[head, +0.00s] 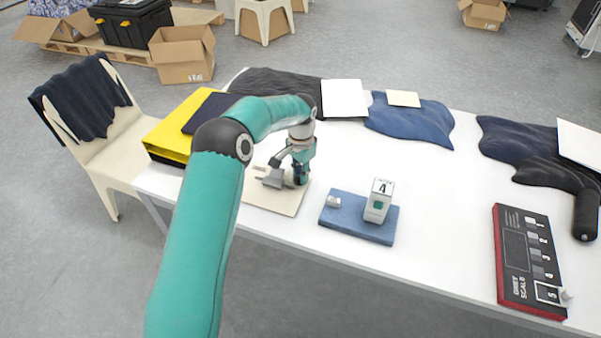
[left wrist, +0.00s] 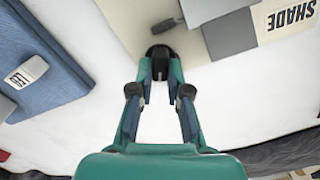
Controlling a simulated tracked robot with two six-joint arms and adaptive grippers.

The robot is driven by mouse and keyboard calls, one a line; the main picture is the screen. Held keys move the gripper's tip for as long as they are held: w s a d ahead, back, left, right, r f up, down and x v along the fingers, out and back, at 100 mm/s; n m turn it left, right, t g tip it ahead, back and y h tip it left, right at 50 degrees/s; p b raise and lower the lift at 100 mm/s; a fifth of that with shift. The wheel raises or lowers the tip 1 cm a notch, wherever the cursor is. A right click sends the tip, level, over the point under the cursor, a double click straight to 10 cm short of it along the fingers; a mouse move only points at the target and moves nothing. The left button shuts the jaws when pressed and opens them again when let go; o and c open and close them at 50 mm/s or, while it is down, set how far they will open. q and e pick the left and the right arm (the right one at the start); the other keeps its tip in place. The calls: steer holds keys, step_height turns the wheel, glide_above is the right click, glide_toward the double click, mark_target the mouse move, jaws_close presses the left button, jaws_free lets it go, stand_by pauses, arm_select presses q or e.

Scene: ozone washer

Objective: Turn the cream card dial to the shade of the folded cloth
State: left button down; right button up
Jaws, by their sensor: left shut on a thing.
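The cream card dial (head: 285,203) lies flat at the table's left front, partly hidden by my arm. In the left wrist view the cream card (left wrist: 185,48) carries the printed word SHADE, a grey swatch (left wrist: 228,32) and a dark round knob (left wrist: 160,62). My left gripper (head: 297,178) points down over the card, and its fingers (left wrist: 160,85) are shut on the knob. The pad also shows in the left wrist view (left wrist: 50,85). My right gripper is out of view.
A grey scale board (head: 515,245) lies at the right. Draped dark and blue cloths (head: 410,125) lie along the back. A yellow box (head: 170,140) with a navy item (head: 208,110) is at the left. The white table's middle is clear.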

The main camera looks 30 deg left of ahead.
arm_select(q)
steer(key=shift+m, duration=0.8)
steer(key=c, duration=1.4)
jaws_free()
steer(key=shift+r, duration=0.1)
step_height(320, 180, up, 12)
